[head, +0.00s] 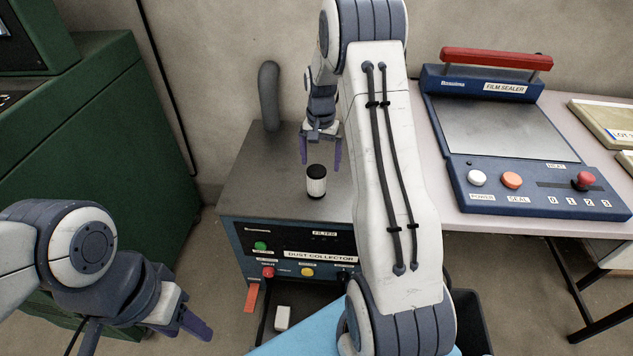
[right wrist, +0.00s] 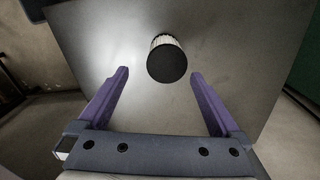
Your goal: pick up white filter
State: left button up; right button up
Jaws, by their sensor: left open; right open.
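The white filter (head: 316,184), a small ribbed white cylinder with a black top and base, stands upright on the dust collector's grey top (head: 262,185). It also shows in the right wrist view (right wrist: 167,58), centred beyond the fingertips. My right gripper (head: 321,158) has purple fingers spread open and empty, just above and behind the filter; in the right wrist view its fingers (right wrist: 160,75) point towards it without touching. My left gripper (head: 196,320) is open and empty at the lower left, well away from the filter.
The dust collector's front panel (head: 290,252) has coloured buttons, and a grey pipe (head: 269,95) rises at its back left. A film sealer (head: 500,130) with a red handle sits on the table at right. A green machine (head: 110,150) stands at left. The collector's top around the filter is clear.

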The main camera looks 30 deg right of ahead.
aim_at(320, 169)
notch_tip(320, 169, down, 3)
jog(key=shift+a+f, duration=0.1)
jog(key=shift+f, duration=0.05)
jog(key=shift+w+a+f+b, duration=0.15)
jog(key=shift+f+b, duration=0.1)
jog(key=shift+f, duration=0.65)
jog(key=shift+s+a+f+b, duration=0.1)
jog(key=shift+a+f+b, duration=0.1)
jog(key=shift+f, duration=0.65)
jog(key=shift+w+a+f+b, duration=0.1)
jog(key=shift+f+b, duration=0.15)
jog(key=shift+f, duration=0.65)
jog(key=c, duration=1.4)
